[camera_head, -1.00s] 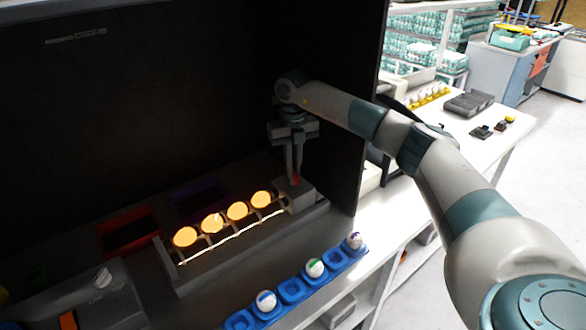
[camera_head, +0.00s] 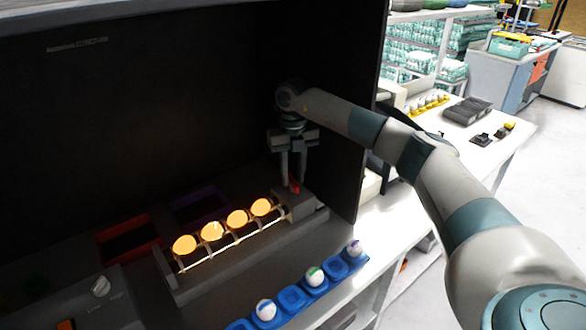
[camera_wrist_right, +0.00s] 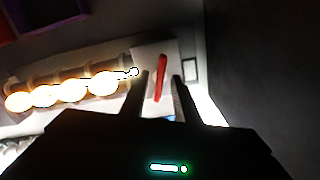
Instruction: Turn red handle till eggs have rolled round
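The red handle (camera_head: 295,187) sits on the grey block at the right end of a roller rack (camera_head: 222,262). In the right wrist view the red handle (camera_wrist_right: 160,78) shows as a slanted bar between my fingers. Several glowing eggs (camera_head: 212,231) lie in a row on the lit rollers; they also show in the right wrist view (camera_wrist_right: 72,91). My right gripper (camera_head: 293,179) points down over the handle, fingers apart with gaps beside it. Whether a finger touches the handle I cannot tell. My left gripper is not in view.
A dark booth wall (camera_head: 345,165) stands close right of my right gripper. A blue tray (camera_head: 291,297) with marked white eggs lies in front of the rack. A red-rimmed bin (camera_head: 127,227) and a purple-rimmed bin (camera_head: 199,200) are behind it.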

